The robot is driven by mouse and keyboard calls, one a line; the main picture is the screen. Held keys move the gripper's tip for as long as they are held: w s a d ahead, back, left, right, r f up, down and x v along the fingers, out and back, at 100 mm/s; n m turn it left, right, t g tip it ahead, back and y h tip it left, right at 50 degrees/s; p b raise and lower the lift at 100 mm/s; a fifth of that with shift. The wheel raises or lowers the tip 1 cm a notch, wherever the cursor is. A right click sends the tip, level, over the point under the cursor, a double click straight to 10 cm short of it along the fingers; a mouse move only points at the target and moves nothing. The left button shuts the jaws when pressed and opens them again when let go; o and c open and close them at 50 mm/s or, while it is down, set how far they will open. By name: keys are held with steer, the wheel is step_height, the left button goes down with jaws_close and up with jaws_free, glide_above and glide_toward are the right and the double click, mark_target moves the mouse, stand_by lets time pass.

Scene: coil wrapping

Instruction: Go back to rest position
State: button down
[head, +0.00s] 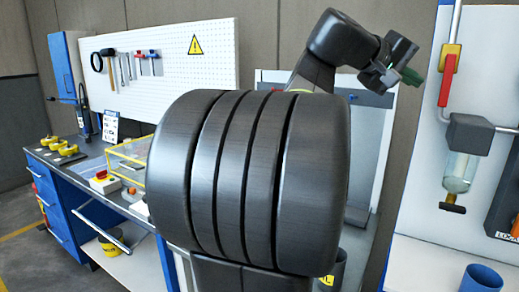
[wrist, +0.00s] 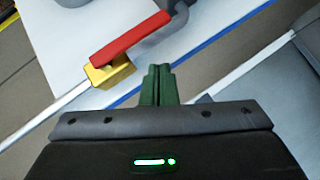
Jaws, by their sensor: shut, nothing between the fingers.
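My gripper (head: 411,78) is raised at the upper right of the head view, at the end of my bent dark arm. Its green fingers also show in the wrist view (wrist: 158,72), closed together with nothing between them. In the wrist view, a red handle (wrist: 130,38) on a yellow valve body (wrist: 110,72) lies just above and left of the fingertips, with no visible contact. The same red handle (head: 447,80) is on the white panel right of my gripper in the head view. No coil can be made out.
A blue workbench (head: 70,205) with yellow items and a clear yellow-edged box (head: 128,152) stands at left, below a white pegboard (head: 205,65) with tools. At right, a clear bottle (head: 460,172) hangs on the white panel (head: 495,70). The middle of the head view is blocked.

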steer(key=shift+w+a+r+m+y+p, duration=0.1)
steer(key=shift+a+r+m+y+p, duration=0.3)
steer(key=shift+p, duration=0.3)
steer(key=shift+d, duration=0.15)
steer(key=shift+f, duration=0.1)
